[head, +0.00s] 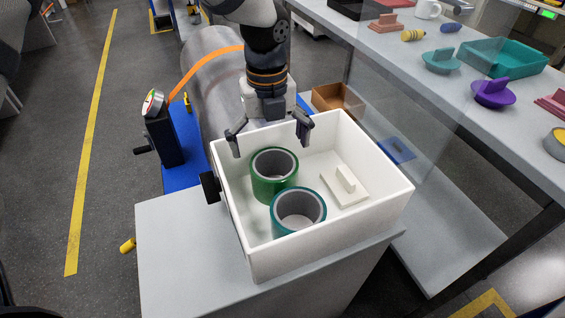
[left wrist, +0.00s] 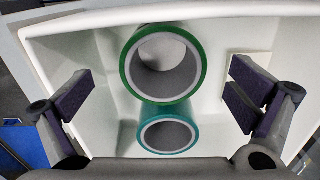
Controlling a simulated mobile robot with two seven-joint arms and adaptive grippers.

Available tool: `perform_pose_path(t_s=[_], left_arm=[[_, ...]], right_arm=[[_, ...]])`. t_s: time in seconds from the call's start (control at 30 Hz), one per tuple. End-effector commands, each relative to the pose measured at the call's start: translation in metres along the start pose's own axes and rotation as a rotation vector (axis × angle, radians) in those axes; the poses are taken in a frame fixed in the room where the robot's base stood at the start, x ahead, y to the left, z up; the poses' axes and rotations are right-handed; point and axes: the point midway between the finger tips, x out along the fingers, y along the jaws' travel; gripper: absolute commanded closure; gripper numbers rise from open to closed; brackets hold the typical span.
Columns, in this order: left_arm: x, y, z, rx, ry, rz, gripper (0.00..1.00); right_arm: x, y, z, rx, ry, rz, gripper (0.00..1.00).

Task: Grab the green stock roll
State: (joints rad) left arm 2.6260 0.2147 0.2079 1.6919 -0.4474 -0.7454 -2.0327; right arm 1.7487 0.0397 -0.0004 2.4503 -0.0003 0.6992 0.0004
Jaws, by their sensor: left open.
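The green stock roll (head: 266,190) stands upright as a hollow ring with a grey inner wall, inside a white bin (head: 318,250) near its left side. It also shows in the left wrist view (left wrist: 183,80), between the fingers in the picture. A teal roll (head: 298,199) of similar shape stands close in front of it and shows in the left wrist view (left wrist: 168,111). My left gripper (head: 270,143) is open and empty above the bin's back part, pointing down. Its spread fingers (left wrist: 163,90) flank both rolls in the wrist view, touching neither. My right gripper is not in view.
A cream block with a raised handle (head: 346,185) lies in the bin's right part. The bin's white walls surround the rolls. A clear panel (head: 405,110) stands to the right, before a bench with colored parts. A black dial post (head: 163,135) stands at left.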

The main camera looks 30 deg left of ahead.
Motion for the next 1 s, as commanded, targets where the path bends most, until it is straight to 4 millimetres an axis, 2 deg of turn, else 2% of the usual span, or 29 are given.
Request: perform_pose_path(t_s=[0.03, 0.1, 0.27, 0.47, 0.57, 0.73, 0.77, 1.0], left_arm=[[0.015, 0.001, -0.001, 0.001, 0.005, 0.008, 0.00], [0.028, 0.000, -0.001, 0.001, 0.004, 0.006, 0.00], [0.046, -0.001, -0.004, 0.002, 0.002, 0.004, 0.00], [0.083, -0.004, -0.012, 0.000, 0.002, 0.003, 0.00], [0.089, -0.005, -0.012, 0.000, 0.000, 0.000, 0.00], [0.088, -0.005, -0.011, 0.000, -0.001, -0.002, 0.00], [0.088, -0.005, -0.011, 0.000, -0.001, -0.002, 0.05], [0.088, -0.005, -0.011, 0.000, -0.001, -0.001, 0.57]], right_arm=[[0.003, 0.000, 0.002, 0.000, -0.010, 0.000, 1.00], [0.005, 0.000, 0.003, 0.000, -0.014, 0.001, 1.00], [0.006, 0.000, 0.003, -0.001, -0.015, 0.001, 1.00], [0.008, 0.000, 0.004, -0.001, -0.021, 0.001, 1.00], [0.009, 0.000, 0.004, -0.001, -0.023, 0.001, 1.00], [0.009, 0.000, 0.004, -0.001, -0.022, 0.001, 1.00], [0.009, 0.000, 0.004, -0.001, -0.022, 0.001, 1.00], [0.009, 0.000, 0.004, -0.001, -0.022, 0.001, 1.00]])
